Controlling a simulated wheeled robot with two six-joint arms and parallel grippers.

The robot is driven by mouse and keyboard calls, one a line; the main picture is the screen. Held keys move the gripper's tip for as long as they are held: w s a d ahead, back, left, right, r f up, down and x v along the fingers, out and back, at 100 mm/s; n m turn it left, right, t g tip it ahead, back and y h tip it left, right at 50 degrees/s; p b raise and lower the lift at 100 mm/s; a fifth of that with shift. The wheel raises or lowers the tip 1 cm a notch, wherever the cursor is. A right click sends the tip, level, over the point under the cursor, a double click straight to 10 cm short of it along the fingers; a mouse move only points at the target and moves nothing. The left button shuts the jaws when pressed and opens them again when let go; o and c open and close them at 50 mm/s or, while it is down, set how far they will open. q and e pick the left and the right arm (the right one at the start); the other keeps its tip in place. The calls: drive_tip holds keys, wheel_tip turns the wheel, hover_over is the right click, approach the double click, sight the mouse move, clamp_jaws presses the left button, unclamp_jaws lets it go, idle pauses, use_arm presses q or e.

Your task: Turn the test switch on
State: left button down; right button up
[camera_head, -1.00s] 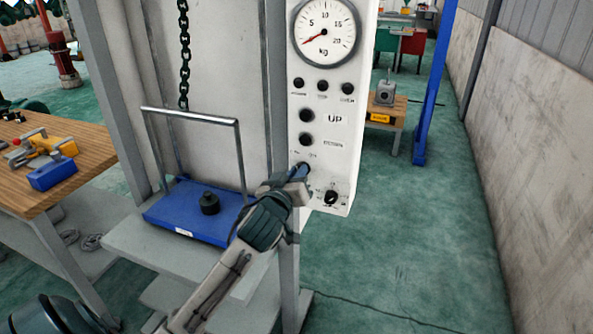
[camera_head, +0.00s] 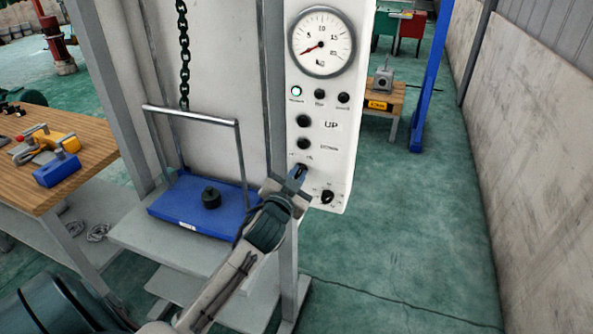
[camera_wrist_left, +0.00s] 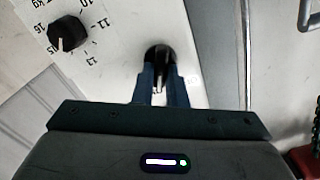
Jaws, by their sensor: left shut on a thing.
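The white control panel (camera_head: 342,125) stands on the hoist frame. My left gripper (camera_head: 299,172) is at its lower left and shut on the black test switch (camera_wrist_left: 158,53), which shows between the blue fingertips in the left wrist view. In the head view the fingers mostly hide this switch. The round green lamp (camera_head: 296,91) at the upper left of the panel is lit. My right gripper is not in view.
A second black knob (camera_wrist_left: 67,33) with kg numbers sits beside the switch. A round gauge (camera_head: 321,41) is at the panel top. A blue tray (camera_head: 180,208) with a black weight (camera_head: 211,197) hangs at left. A wooden workbench (camera_head: 85,150) is farther left. Floor at right is clear.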

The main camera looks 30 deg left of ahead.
use_arm(q)
drive_tip(key=shift+m, duration=0.6)
drive_tip(key=c, duration=1.5)
unclamp_jaws()
drive_tip(key=shift+o, duration=0.2)
drive_tip(key=shift+s+d+f, duration=0.1)
drive_tip(key=shift+s+d, duration=0.05)
drive_tip(key=shift+s, duration=0.25)
drive_tip(key=b+v, duration=0.3)
drive_tip(key=v, duration=0.7)
